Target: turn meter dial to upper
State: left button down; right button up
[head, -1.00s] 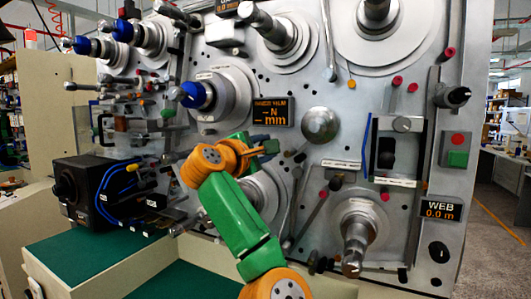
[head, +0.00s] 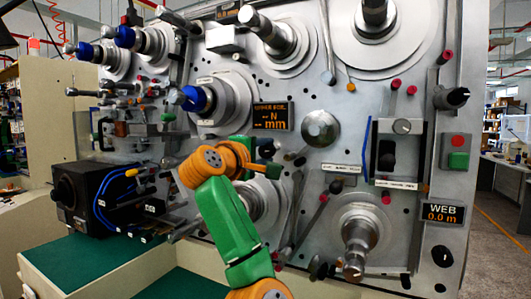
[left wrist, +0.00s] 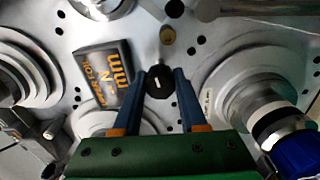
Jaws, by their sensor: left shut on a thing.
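The meter dial (left wrist: 158,82) is a small round black knob with a short white mark on its face, seen in the left wrist view. My left gripper (left wrist: 160,76) has its two blue fingers on either side of the knob, shut on it. In the head view my left gripper (head: 266,150) is at the panel just below the orange-lettered tension display (head: 271,116). There the dial is largely hidden by the gripper. The display also shows in the left wrist view (left wrist: 106,76), beside the knob. My right gripper is not in view.
A blue-ended spindle (head: 196,99) stands out left of the display. A round metal roller (head: 320,129) is to the right, and a metal spindle (head: 356,250) protrudes at lower right. A black box (head: 85,195) with blue cables sits at lower left.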

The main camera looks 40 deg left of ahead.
pick_arm(q)
jog(key=shift+r, duration=0.1)
jog(key=c, duration=0.8)
grip_release()
jog(key=o, duration=0.3)
jog(key=shift+a, duration=0.1)
jog(key=shift+o, duration=0.2)
jog(key=shift+s+f+b, duration=0.25)
jog(key=shift+s+b, duration=0.05)
jog(key=shift+b, duration=0.05)
jog(key=b+v, duration=0.3)
jog(key=v, duration=0.3)
jog(key=shift+s+r, duration=0.15)
jog(key=shift+s, duration=0.05)
